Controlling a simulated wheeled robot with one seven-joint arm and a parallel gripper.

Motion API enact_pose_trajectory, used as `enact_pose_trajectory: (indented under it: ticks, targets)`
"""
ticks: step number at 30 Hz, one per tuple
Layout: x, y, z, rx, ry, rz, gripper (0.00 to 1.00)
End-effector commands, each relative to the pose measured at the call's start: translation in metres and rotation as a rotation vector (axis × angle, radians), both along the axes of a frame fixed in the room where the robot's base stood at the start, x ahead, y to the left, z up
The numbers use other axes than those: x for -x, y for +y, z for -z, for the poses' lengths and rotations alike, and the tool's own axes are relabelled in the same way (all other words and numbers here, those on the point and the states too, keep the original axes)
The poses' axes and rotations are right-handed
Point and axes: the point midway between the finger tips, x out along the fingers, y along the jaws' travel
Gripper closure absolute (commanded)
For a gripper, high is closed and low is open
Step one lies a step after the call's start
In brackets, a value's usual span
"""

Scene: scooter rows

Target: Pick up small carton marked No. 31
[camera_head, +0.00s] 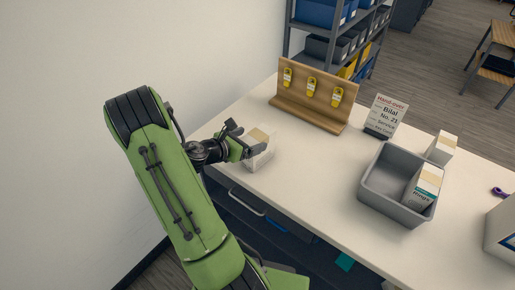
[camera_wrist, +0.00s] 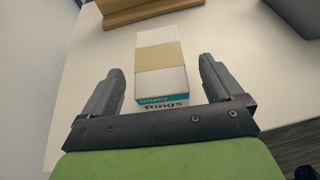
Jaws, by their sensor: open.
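A small white carton (camera_head: 258,143) with a tan band stands on the table in front of my gripper. In the wrist view the carton (camera_wrist: 161,65) shows a teal strip and the word "Rings"; no number is readable on it. My gripper (camera_head: 243,144) is open, its fingers (camera_wrist: 160,90) to either side of the carton's near end, with gaps visible on both sides. Another similar carton (camera_head: 426,185) stands in a grey bin (camera_head: 375,190), and a third carton (camera_head: 441,147) stands behind that bin. Their numbers are too small to read.
A wooden board (camera_head: 311,95) with yellow tags stands at the table's back. A hand-over sign (camera_head: 385,116) reads "Bilal No. 21 Service". A purple item (camera_head: 499,192) and a pale box (camera_head: 502,232) lie at the right. The table (camera_head: 310,165) is clear between carton and bin.

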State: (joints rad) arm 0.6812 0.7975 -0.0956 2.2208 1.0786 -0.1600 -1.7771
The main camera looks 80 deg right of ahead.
Motion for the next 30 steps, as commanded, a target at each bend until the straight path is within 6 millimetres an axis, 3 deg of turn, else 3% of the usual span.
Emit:
enact_pose_trajectory:
  ticks: [5,12,27,30]
  targets:
    - [0.014,-0.024,0.011,-0.001,-0.001,0.004,0.06]
    - [0.014,-0.027,0.012,0.0,-0.001,0.0,0.06]
    - [0.014,-0.026,0.012,0.0,-0.001,0.0,0.83]
    - [0.014,-0.027,0.011,0.001,0.0,0.001,0.9]
